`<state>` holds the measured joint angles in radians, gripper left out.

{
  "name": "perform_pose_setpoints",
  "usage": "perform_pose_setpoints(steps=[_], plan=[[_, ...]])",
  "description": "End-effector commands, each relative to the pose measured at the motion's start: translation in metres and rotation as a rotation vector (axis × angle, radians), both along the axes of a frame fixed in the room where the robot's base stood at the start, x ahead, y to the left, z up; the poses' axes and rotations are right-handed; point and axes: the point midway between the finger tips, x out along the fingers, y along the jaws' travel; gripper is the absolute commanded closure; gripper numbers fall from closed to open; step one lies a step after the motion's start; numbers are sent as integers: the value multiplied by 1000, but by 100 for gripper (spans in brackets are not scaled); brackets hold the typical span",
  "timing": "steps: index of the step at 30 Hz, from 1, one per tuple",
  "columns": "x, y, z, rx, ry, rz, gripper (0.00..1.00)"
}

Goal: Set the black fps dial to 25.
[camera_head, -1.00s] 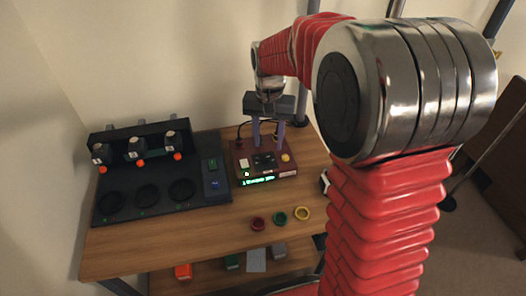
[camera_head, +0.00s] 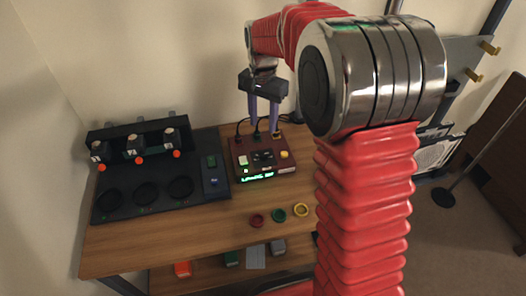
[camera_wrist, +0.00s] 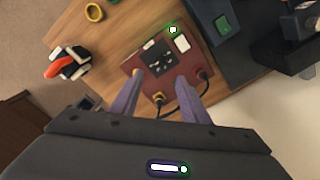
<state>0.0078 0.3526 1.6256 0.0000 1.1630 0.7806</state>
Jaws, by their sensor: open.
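A dark red control box (camera_head: 240,166) stands on the wooden table, with a lit green display (camera_head: 257,176) on its front whose text I cannot read. Small black controls (camera_head: 263,158) sit mid-top; they also show in the wrist view (camera_wrist: 158,58). I cannot tell which is the fps dial, or its setting. A white button and a yellow knob (camera_head: 284,154) flank them. My gripper (camera_head: 264,132) is open and empty above the back of the box. In the wrist view its two fingers (camera_wrist: 158,82) point at the box's cable side, apart from the black controls.
A black station (camera_head: 140,205) with several round recesses stands left of the box. Red, green (camera_head: 279,215) and yellow (camera_head: 301,209) rings lie in front. Cables plug into the box's back edge near my fingers. Bare wood lies between the box and the rings.

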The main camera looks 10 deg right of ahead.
Motion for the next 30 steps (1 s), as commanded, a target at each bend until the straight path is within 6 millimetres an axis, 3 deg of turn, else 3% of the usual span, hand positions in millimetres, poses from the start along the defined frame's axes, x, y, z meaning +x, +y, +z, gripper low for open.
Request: perform_pose_setpoints(steps=[8, 30], plan=[[0, 0, -21, 0, 3, 1, 58], [0, 0, -128, 0, 3, 1, 58]])
